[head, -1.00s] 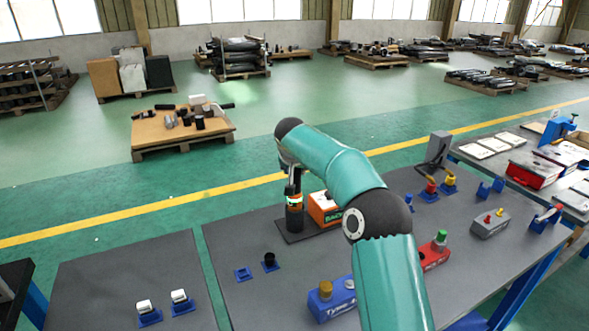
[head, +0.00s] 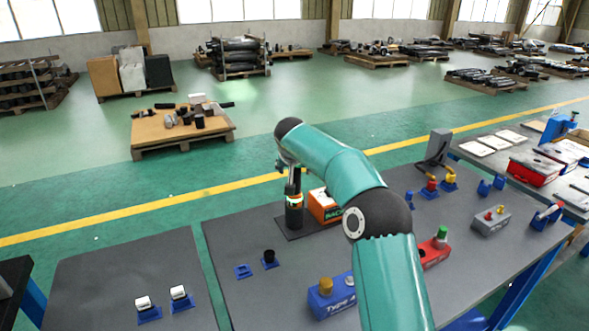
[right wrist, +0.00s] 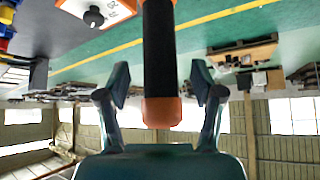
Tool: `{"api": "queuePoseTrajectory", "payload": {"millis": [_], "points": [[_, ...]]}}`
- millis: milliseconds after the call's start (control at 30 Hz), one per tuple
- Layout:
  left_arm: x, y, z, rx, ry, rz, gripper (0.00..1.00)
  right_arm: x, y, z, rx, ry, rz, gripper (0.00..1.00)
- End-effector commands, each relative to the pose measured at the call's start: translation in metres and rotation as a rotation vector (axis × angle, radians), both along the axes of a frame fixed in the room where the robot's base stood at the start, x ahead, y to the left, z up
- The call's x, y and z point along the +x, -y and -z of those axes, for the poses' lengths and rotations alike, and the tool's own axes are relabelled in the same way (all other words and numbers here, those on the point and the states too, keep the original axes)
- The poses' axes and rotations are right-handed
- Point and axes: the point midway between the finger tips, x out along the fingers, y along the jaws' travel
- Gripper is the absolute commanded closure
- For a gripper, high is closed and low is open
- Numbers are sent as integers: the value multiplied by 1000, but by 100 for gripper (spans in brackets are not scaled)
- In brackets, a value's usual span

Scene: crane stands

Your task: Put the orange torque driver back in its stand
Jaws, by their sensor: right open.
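The torque driver (head: 293,186) stands upright, its lower end at a black round holder (head: 294,217) on a dark base plate; I cannot tell how deep it sits. A green glowing ring shows there. In the right wrist view, which is upside down, the driver's dark shaft and orange end (right wrist: 161,112) lie between my fingers. My right gripper (right wrist: 160,82) is open around it, with a gap on each side. In the head view the right gripper (head: 287,168) is partly hidden by my teal arm. My left gripper is out of view.
An orange box (head: 323,207) stands right beside the holder. Small blue holders (head: 243,271), a blue box (head: 330,297) and a red box (head: 436,251) share the grey table. A second table (head: 90,280) lies left across a gap.

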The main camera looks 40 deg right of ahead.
Motion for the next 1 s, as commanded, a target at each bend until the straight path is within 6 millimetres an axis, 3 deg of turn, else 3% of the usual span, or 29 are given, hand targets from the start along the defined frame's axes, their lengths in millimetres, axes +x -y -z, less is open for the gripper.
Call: {"api": "queuePoseTrajectory", "payload": {"millis": [600, 1000], "points": [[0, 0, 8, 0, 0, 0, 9, -19, -21, -36, -2, 4, -1, 33], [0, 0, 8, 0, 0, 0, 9, -22, -23, -39, -1, 2, -1, 33]]}}
